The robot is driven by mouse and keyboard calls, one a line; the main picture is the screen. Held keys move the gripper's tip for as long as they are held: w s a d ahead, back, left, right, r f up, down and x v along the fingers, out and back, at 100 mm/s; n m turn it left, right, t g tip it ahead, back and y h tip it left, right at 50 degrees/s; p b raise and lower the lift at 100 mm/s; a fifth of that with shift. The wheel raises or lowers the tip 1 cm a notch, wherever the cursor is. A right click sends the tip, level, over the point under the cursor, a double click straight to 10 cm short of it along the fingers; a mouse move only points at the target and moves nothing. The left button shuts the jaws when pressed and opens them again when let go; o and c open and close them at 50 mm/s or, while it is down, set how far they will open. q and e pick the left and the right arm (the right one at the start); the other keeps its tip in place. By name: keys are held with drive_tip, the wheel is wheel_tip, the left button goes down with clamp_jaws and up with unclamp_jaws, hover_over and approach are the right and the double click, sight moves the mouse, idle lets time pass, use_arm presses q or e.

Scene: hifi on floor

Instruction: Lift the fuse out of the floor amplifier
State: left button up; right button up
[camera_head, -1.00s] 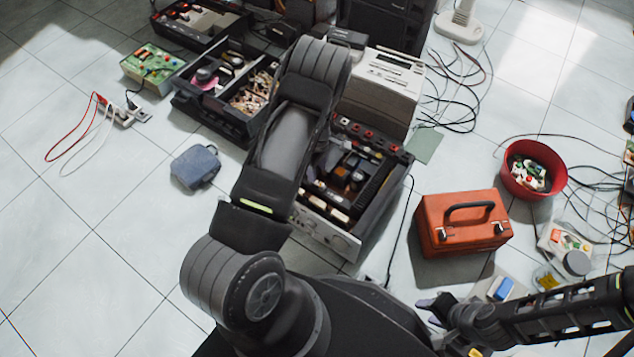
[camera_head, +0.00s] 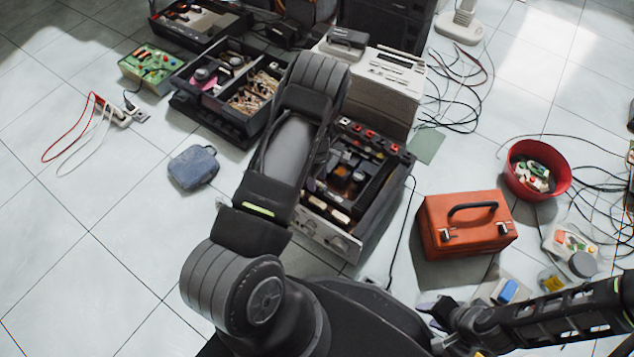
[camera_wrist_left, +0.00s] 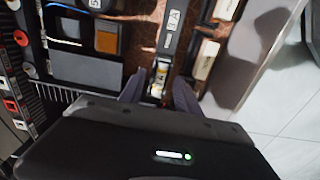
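The open amplifier (camera_head: 384,206) lies on the floor under my left arm, its inside exposed. In the left wrist view a small fuse (camera_wrist_left: 161,76), glass-like with a pale end, sits among the amplifier's parts. My left gripper (camera_wrist_left: 159,88) is over it, with one dark finger on each side and the fuse showing in the gap. Whether the fingers touch it I cannot tell. In the head view my left arm hides this gripper and the fuse. My right gripper (camera_head: 432,314) is open and empty at the lower right, away from the amplifier.
An orange toolbox (camera_head: 466,226) and a red bowl (camera_head: 537,172) stand to the right. A beige device (camera_head: 375,80) is behind the amplifier. A black parts tray (camera_head: 222,92) and a blue-grey pouch (camera_head: 193,168) lie to the left. Tiled floor at the lower left is clear.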

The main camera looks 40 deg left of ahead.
use_arm(q)
drive_tip(key=shift+c, duration=0.2)
clamp_jaws()
idle(0.4)
